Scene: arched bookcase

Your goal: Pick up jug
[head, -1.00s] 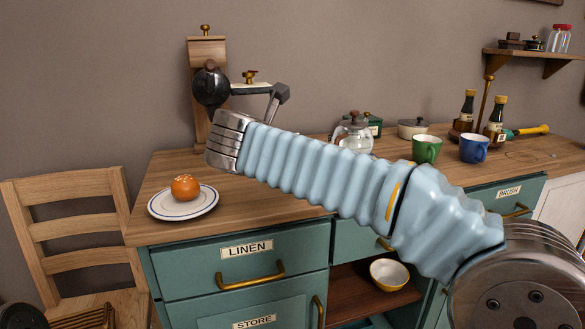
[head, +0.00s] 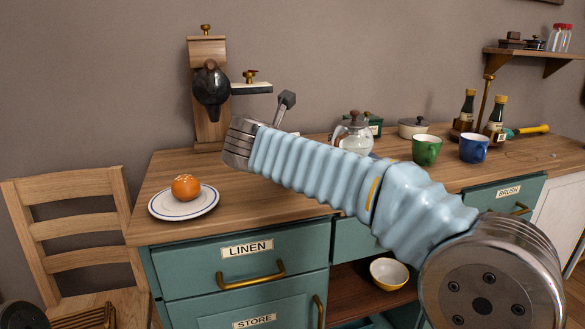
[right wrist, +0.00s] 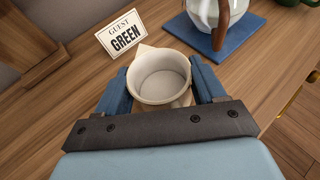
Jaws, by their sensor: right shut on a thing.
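A small cream jug (right wrist: 163,80) with a pointed spout shows in the right wrist view, seen from above into its open, empty-looking inside. My right gripper (right wrist: 161,90) has its two blue fingers on either side of the jug, shut on it. I cannot tell whether the jug's base touches the wooden worktop. In the head view my pale blue right arm reaches left across the worktop and hides the jug and the fingers. My left gripper is not in view.
A card reading GUEST GREEN (right wrist: 122,34) stands near the jug. A glass pot (head: 354,137) sits on a blue mat (right wrist: 232,36). Green (head: 426,150) and blue (head: 474,148) mugs stand right. An orange (head: 186,187) lies on a plate (head: 205,206) at left.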

